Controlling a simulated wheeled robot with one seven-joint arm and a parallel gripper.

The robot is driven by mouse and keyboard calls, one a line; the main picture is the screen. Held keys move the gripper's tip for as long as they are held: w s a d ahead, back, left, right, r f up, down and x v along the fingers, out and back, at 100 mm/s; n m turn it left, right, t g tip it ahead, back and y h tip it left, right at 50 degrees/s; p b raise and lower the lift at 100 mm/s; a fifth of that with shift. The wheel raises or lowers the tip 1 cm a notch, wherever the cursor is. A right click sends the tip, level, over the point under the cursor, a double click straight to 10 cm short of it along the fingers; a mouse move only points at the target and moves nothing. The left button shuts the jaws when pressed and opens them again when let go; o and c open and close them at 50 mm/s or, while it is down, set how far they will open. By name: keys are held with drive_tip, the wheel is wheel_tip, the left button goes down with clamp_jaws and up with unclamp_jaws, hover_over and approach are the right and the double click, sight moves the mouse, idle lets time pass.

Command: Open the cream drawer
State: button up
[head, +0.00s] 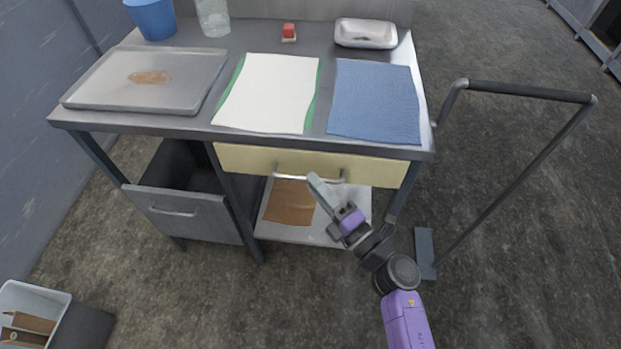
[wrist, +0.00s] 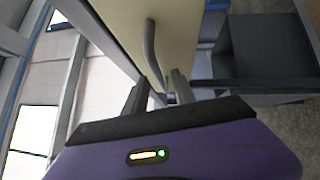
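The cream drawer (head: 238,158) sits under the right part of the steel table, its front close beneath the tabletop edge; it looks closed. Its grey bar handle (head: 290,177) runs across the front. My gripper (head: 314,182) is at the handle's middle, in front of the drawer, and covers part of it. In the wrist view the cream front (wrist: 125,22) fills the top middle, and the handle (wrist: 150,45) reaches down between the two fingers of my gripper (wrist: 159,92). The fingers are apart, with gaps beside the handle. Whether either finger touches it, I cannot tell.
A grey drawer (head: 190,214) at lower left stands pulled out. A lower shelf (head: 290,233) holds a brown sheet (head: 290,201). On the tabletop are a tray (head: 205,77), white cloth (head: 268,92) and blue cloth (head: 374,100). A push handle (head: 528,92) rises at right.

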drive_tip(key=shift+x, duration=1.35)
clamp_jaws()
idle(0.4)
